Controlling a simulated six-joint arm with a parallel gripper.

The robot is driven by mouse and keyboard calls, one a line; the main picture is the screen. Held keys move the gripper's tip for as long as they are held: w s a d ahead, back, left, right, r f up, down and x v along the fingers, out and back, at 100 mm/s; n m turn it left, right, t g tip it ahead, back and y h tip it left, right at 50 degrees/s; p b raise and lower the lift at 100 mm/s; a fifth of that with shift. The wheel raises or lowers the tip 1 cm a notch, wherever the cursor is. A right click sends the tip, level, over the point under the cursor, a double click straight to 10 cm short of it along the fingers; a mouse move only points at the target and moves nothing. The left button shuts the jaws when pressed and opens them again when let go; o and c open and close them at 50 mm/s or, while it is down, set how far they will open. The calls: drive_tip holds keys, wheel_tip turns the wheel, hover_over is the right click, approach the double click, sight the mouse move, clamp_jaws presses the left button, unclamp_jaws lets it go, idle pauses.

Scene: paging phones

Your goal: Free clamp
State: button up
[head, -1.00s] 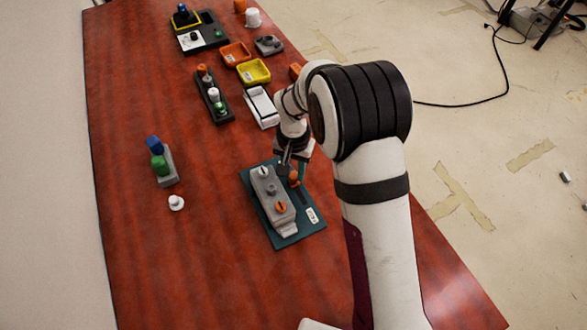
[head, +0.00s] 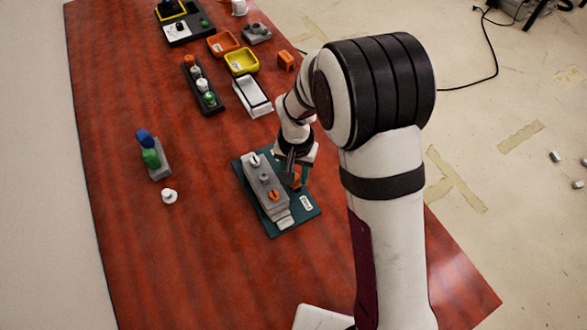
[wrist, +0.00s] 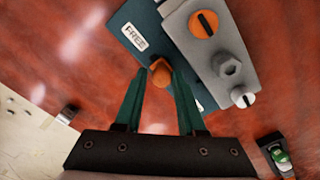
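The clamp fixture is a dark teal plate (head: 293,223) with a FREE label (wrist: 134,37) near one end; the label also shows in the head view (head: 306,203). A grey block (head: 261,186) with orange and white slotted screws and a grey nut sits on the plate. An orange clamp knob (wrist: 161,75) stands beside the block, short of the FREE label; it also shows in the head view (head: 297,177). The knob's lower part is hidden.
A grey stand (head: 160,172) with green and blue knobs and a white knob (head: 169,196) stand left. A black strip of knobs (head: 201,85), orange (head: 222,43) and yellow (head: 242,62) trays and a white-topped box (head: 253,96) lie beyond.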

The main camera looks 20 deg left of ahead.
sight(296, 179)
drive_tip(key=o, duration=0.4)
wheel_tip(296, 179, up, 16)
drive_tip(key=shift+f, duration=0.15)
idle(0.3)
drive_tip(key=s+d+r+m, duration=0.35)
drive_tip(key=s+d, duration=0.35)
drive_tip(key=d, duration=0.4)
drive_tip(key=s+d+m+y, duration=0.1)
drive_tip(key=s+d, duration=0.1)
drive_tip(key=s, duration=0.4)
drive_tip(key=s+d+f+m, duration=0.1)
drive_tip(key=s+d, duration=0.2)
drive_tip(key=s, duration=0.4)
drive_tip(key=shift+d+f+y, duration=0.15)
drive_tip(key=shift+d+y, duration=0.2)
drive_tip(key=shift+y, duration=0.05)
